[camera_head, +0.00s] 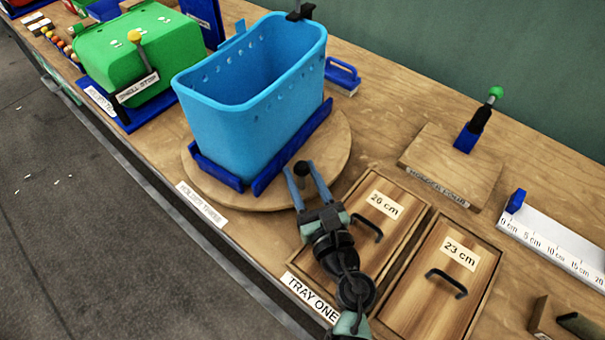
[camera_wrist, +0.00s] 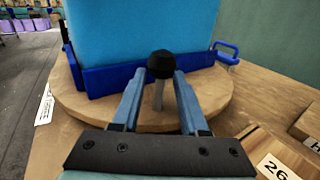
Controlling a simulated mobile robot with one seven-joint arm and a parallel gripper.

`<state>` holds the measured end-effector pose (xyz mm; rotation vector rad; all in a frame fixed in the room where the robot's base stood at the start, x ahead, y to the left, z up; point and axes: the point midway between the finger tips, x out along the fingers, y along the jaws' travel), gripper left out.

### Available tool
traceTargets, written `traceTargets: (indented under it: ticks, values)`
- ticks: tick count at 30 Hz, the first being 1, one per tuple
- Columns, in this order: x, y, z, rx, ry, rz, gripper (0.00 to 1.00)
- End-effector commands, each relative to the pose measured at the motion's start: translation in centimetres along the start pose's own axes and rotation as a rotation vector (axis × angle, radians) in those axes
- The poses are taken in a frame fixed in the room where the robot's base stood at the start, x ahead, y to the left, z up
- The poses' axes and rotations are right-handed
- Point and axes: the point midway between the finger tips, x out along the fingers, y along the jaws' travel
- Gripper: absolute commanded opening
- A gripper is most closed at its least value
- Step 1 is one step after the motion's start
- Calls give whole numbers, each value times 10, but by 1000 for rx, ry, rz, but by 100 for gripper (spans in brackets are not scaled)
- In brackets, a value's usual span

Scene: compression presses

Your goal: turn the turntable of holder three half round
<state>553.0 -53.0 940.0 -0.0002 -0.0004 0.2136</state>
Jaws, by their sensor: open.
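The round wooden turntable (camera_head: 333,170) of holder three lies on the bench and carries a light blue open bin (camera_head: 240,125) between dark blue rails (camera_head: 295,150). A black-topped peg (camera_head: 302,168) stands on the turntable near its front right edge. My gripper (camera_head: 303,172) is open, with its two blue fingers on either side of the peg. In the wrist view the peg's black knob (camera_wrist: 161,65) shows between the fingertips, its pale stem below. I cannot tell whether either finger touches the stem.
Two lidded wooden boxes marked 26 cm (camera_head: 384,205) and 23 cm (camera_head: 460,255) sit right of the turntable. A green bin (camera_head: 135,55) stands at the left. A wooden block with a green-topped lever (camera_head: 450,165) and a white ruler (camera_head: 555,240) lie at the right.

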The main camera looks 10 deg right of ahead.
Motion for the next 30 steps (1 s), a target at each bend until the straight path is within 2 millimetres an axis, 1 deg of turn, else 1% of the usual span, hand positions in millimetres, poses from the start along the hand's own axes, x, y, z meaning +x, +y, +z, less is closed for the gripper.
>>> traceTargets:
  ticks: [5, 8, 18, 21, 24, 30]
  values:
    - [-6, 0, -1, 0, 0, 0, 43]
    - [-19, 0, -2, -1, 2, 0, 43]
    - [-86, 0, -4, -1, 4, -1, 43]
    - [-103, 0, -3, 0, 3, -1, 43]
    - [-116, 0, -3, -1, 2, -2, 43]
    - [-129, 0, -1, 0, 0, 0, 43]
